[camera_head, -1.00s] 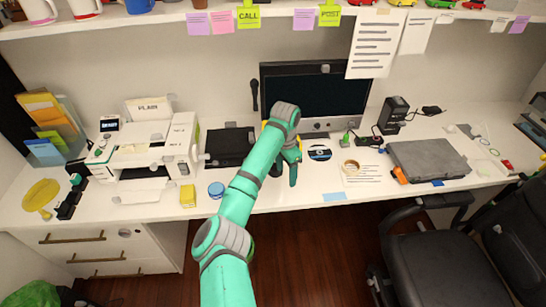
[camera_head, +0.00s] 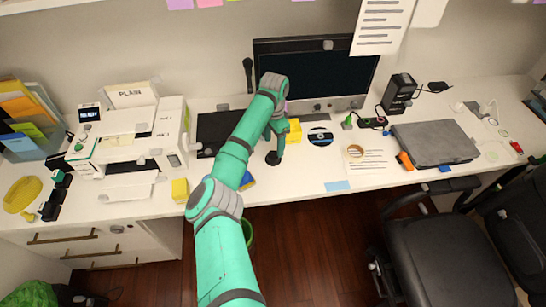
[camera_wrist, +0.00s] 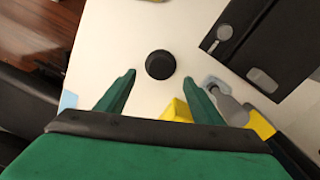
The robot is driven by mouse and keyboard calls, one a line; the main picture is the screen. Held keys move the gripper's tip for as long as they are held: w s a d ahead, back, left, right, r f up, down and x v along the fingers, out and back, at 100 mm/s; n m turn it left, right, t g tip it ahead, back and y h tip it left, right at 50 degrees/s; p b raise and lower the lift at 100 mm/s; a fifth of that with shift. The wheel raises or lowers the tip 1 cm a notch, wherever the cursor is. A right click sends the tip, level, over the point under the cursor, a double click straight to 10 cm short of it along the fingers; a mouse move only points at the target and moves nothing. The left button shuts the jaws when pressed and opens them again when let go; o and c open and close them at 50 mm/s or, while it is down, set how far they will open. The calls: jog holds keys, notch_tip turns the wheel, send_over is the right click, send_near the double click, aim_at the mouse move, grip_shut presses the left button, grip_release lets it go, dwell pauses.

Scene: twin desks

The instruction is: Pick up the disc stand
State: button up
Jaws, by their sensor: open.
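A small black round piece (camera_head: 273,159), which looks like the disc stand, sits on the white desk below my gripper (camera_head: 275,145). In the wrist view the black round piece (camera_wrist: 160,65) shows from above, apart from the fingers and centred just past the gap between them. My gripper (camera_wrist: 159,77) is open and empty. A dark disc with a blue and white label (camera_head: 320,137) lies flat on the desk to the right.
A yellow object (camera_head: 294,130) stands close beside my gripper. A black flat item (camera_head: 215,132) lies left, near a printer (camera_head: 130,140). A monitor (camera_head: 315,75) stands behind. A tape roll (camera_head: 355,151) rests on paper at right. The desk's front edge (camera_head: 300,194) is near.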

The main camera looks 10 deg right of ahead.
aim_at(274, 154)
jog(key=shift+a+f, duration=0.1)
jog(key=shift+f, duration=2.6)
jog(key=shift+w, duration=0.15)
jog(key=c, duration=1.3)
jog(key=shift+o, duration=0.2)
jog(key=shift+r, duration=0.1)
jog(key=shift+r, duration=0.1)
